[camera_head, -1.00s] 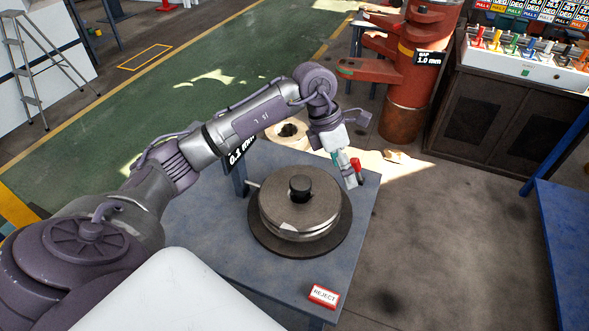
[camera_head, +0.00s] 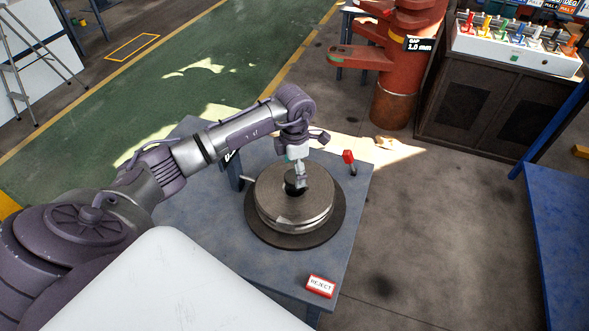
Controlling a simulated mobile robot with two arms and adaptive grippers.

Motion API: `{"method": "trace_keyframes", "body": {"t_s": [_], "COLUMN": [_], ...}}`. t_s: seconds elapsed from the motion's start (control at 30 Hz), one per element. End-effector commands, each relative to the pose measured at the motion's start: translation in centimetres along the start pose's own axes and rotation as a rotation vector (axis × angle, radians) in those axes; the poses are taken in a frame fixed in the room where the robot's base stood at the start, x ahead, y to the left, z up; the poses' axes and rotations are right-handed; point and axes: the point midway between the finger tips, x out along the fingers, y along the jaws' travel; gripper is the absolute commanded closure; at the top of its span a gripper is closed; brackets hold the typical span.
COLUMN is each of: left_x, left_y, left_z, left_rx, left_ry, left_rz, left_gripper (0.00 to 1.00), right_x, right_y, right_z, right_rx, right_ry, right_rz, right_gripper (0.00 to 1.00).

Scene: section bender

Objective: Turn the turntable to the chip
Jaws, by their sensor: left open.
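The turntable (camera_head: 264,228) is a dark round base on the blue-grey table. A stack of round metal discs (camera_head: 285,215) sits on it, with a dark knob at its centre. A small pale mark, possibly the chip (camera_head: 283,221), shows at the front edge of the stack. My left gripper (camera_head: 300,184) points down over the dark knob and partly hides it. It is open; whether it touches the knob I cannot tell. My right gripper is not in view.
A red-topped lever or marker (camera_head: 348,158) stands at the table's back right corner. A REJECT sign (camera_head: 320,286) lies at the front edge. The red machine (camera_head: 401,65) and the switch cabinet (camera_head: 500,85) stand behind. A blue table (camera_head: 560,235) is at the right.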

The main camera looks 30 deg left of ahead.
Motion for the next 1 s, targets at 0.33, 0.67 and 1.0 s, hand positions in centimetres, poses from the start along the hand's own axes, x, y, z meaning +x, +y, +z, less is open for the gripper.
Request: {"method": "trace_keyframes", "body": {"t_s": [0.33,0.67,1.0], "left_x": [1.9,1.9,1.8], "left_y": [0.0,0.0,0.0], "left_z": [0.0,0.0,0.0], "left_rx": [0.001,0.001,0.001], "left_ry": [-0.002,-0.001,-0.001], "left_rz": [0.000,0.000,0.000], "left_gripper": [0.14,0.43,0.99], "right_x": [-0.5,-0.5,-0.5], "right_y": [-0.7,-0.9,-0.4], "right_z": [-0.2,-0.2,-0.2], "right_rx": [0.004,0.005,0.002], "right_ry": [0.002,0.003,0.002], "right_rz": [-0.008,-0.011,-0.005], "right_gripper": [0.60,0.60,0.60]}}
